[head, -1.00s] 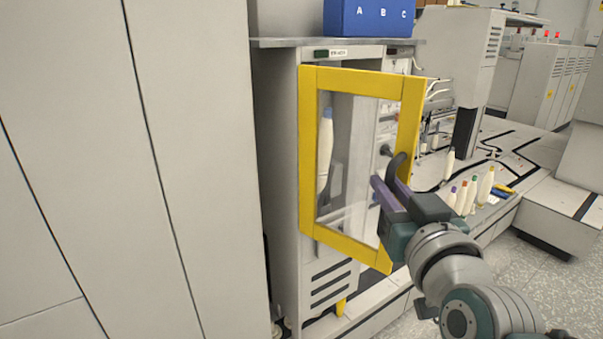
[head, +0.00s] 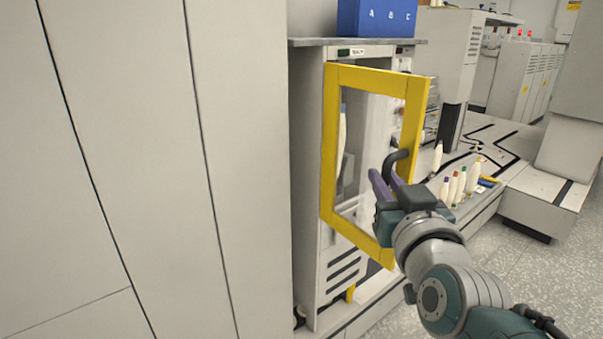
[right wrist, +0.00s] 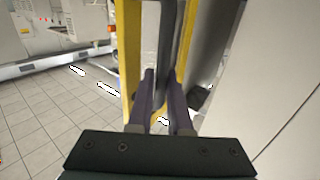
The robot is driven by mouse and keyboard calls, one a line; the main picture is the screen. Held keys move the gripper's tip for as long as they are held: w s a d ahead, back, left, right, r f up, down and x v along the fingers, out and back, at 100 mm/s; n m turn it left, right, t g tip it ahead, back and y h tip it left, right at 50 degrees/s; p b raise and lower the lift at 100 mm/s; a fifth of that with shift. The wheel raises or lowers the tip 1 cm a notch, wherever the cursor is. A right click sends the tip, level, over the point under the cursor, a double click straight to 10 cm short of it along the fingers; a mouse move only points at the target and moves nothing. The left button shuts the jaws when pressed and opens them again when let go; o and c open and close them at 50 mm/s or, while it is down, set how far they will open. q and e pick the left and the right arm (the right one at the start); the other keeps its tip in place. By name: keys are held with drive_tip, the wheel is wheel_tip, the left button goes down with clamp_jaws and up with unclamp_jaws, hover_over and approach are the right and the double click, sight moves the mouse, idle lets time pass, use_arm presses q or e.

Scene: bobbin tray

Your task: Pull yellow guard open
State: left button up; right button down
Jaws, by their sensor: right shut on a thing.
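The yellow guard (head: 332,150) is a framed door with a clear pane, hinged on the grey machine cabinet (head: 308,200). It stands ajar, swung out from the cabinet front. Its dark curved handle (head: 397,160) is on the right side of the frame. My right gripper (head: 383,182) is shut on the handle. In the right wrist view the purple fingers (right wrist: 160,100) close around the dark handle bar, beside the yellow frame (right wrist: 130,50). A white bobbin (head: 342,135) shows behind the pane. My left gripper is not in view.
Tall grey panels (head: 120,130) fill the left side. Several bobbins with coloured tips (head: 461,185) stand on the low platform at right. Speckled floor (head: 535,270) is clear at lower right.

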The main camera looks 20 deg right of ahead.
drive_tip(key=c, duration=0.8)
unclamp_jaws()
drive_tip(key=shift+c, duration=0.2)
drive_tip(key=shift+s, duration=0.15)
drive_tip(key=p+v, duration=0.5)
drive_tip(key=v, duration=0.4)
drive_tip(key=shift+s, duration=0.25)
drive_tip(key=shift+a, duration=0.1)
